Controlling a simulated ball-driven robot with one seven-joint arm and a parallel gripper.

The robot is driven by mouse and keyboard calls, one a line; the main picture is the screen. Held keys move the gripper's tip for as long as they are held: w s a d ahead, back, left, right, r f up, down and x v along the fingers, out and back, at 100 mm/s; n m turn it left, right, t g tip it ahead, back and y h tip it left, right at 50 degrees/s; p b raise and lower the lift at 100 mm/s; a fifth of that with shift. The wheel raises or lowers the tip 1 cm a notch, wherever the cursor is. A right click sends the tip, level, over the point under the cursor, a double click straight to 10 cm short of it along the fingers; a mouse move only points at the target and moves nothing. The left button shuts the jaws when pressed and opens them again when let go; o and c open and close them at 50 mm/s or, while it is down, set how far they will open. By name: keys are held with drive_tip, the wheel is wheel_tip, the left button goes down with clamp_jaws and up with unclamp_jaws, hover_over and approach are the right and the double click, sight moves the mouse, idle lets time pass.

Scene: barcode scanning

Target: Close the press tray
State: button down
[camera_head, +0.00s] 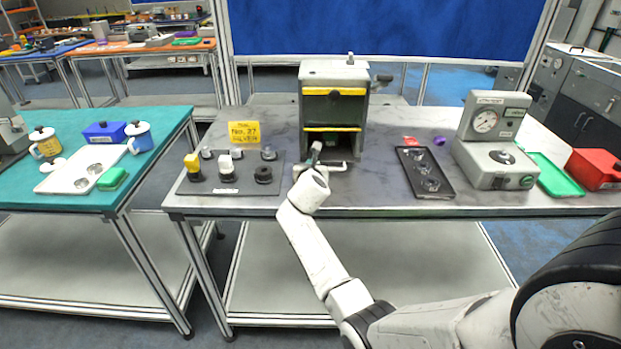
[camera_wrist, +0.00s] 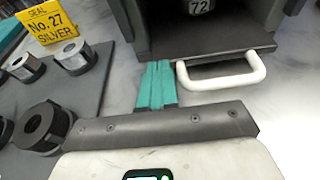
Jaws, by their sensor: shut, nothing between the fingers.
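The press (camera_head: 334,108) is a dark upright box with yellow bars, standing at the back of the grey table. Its tray (camera_wrist: 205,56) is a dark plate at the bottom of the opening, with a white bar handle (camera_wrist: 225,82) on its front edge. The handle also shows in the head view (camera_head: 335,168). A part marked 72 (camera_wrist: 200,7) sits further inside, mostly cut off. My gripper (camera_wrist: 157,85) has its teal fingers together and empty, just left of the handle's left end. I cannot tell whether they touch it. In the head view my gripper (camera_head: 315,150) is in front of the press.
A dark board (camera_head: 230,185) with several round parts and a yellow sign (camera_head: 244,132) lies left of my gripper. A black tray (camera_head: 424,172) and a gauge device (camera_head: 495,140) stand to the right. The table between press and black tray is mostly clear.

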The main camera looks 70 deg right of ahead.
drive_tip(key=shift+w+d, duration=0.25)
drive_tip(key=shift+d, duration=0.35)
drive_tip(key=shift+w+d, duration=0.25)
drive_tip(key=shift+d, duration=0.35)
drive_tip(key=shift+r, duration=0.1)
drive_tip(key=shift+w+r, duration=0.1)
